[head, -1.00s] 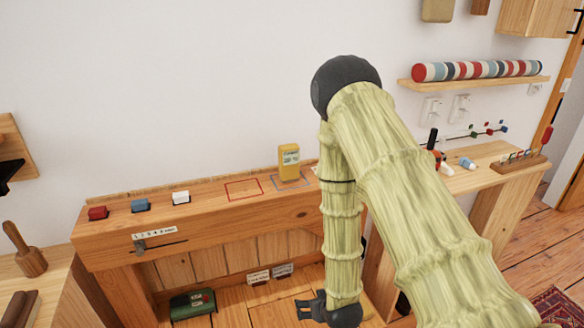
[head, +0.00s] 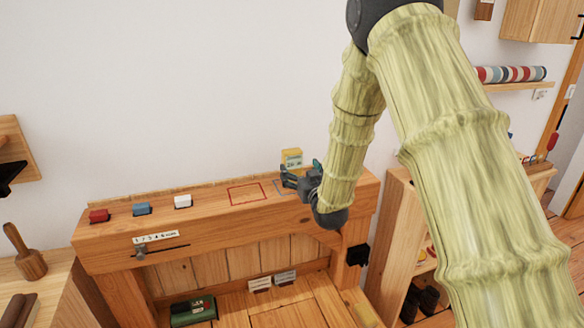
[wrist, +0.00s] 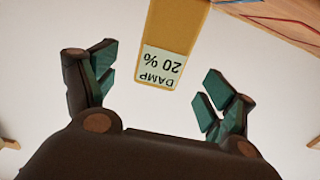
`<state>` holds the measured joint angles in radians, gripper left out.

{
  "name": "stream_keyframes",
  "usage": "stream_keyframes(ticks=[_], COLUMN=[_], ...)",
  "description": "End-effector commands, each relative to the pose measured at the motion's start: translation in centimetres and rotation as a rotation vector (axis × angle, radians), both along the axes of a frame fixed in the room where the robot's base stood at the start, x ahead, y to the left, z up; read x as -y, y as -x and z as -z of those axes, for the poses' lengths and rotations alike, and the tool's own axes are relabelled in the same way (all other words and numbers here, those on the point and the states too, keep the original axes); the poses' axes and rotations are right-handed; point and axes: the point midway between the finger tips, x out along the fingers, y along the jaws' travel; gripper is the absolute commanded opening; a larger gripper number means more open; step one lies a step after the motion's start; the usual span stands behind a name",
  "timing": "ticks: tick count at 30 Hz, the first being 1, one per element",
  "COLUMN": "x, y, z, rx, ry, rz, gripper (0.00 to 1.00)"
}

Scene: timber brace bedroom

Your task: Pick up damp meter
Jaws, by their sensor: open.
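The damp meter (head: 291,157) is a small yellow upright block with a pale display, standing at the back of the wooden ledge. In the wrist view the damp meter (wrist: 174,32) appears upside down, with its label reading DAMP 20 %. My gripper (head: 300,176) is in front of it in the head view and hides its lower part. In the wrist view the two green-padded fingers of my gripper (wrist: 160,88) are spread wide. The meter shows beyond and between them, with nothing held.
A red outlined square (head: 247,194) is marked left of the meter. A striped roll (head: 512,74) lies on a shelf at right.

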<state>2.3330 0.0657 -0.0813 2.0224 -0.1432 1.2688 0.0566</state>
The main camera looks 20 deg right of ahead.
Motion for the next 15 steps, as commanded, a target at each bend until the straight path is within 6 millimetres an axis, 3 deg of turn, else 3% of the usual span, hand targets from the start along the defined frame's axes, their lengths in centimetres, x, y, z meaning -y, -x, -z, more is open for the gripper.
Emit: stream_keyframes(ticks=[10, 15], x=[-0.2, -0.4], y=[-2.5, -4.7], z=[-0.3, -0.9], rx=[-0.001, -0.001], ry=[0.0, 0.0], rz=[-0.001, -0.002], gripper=[0.84, 0.84])
